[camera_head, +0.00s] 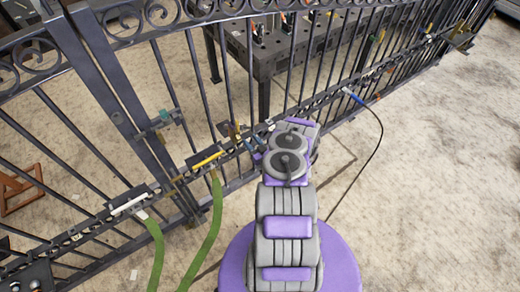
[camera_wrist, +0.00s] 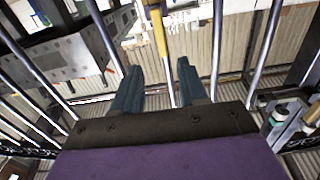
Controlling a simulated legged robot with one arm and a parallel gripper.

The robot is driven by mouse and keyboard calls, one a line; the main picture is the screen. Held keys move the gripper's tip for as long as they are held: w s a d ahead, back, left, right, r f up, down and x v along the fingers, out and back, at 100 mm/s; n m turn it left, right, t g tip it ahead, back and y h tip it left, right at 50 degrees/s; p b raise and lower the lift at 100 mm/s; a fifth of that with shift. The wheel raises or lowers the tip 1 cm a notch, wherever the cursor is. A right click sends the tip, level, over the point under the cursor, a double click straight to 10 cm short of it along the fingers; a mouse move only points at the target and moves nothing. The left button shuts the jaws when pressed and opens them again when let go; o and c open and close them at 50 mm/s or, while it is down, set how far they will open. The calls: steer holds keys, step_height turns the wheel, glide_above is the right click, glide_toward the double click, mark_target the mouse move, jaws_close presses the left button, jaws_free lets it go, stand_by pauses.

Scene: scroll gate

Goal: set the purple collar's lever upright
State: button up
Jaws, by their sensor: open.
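My gripper (camera_wrist: 159,68) shows in the wrist view as two teal fingers, spread apart with nothing between them. A yellow upright bar (camera_wrist: 160,35) stands beyond the gap between the fingertips. I cannot make out the purple collar for certain in either view, nor its lever's angle. A small dark purple patch shows at the top edge of the wrist view, too little to identify. In the head view my arm reaches to the black gate (camera_head: 190,70), and its wrist hides part of the lower rail and the fittings there.
Along the rail are a yellow-handled fitting (camera_head: 207,158) and a white-handled fitting (camera_head: 128,203), each with a green hose hanging down. A blue handle (camera_head: 352,96) with a black cable is to the right. A dark table (camera_head: 264,60) stands behind the bars.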

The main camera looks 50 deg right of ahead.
steer(key=p+v, duration=0.1)
steer(key=v, duration=0.5)
steer(key=shift+s+p, duration=0.35)
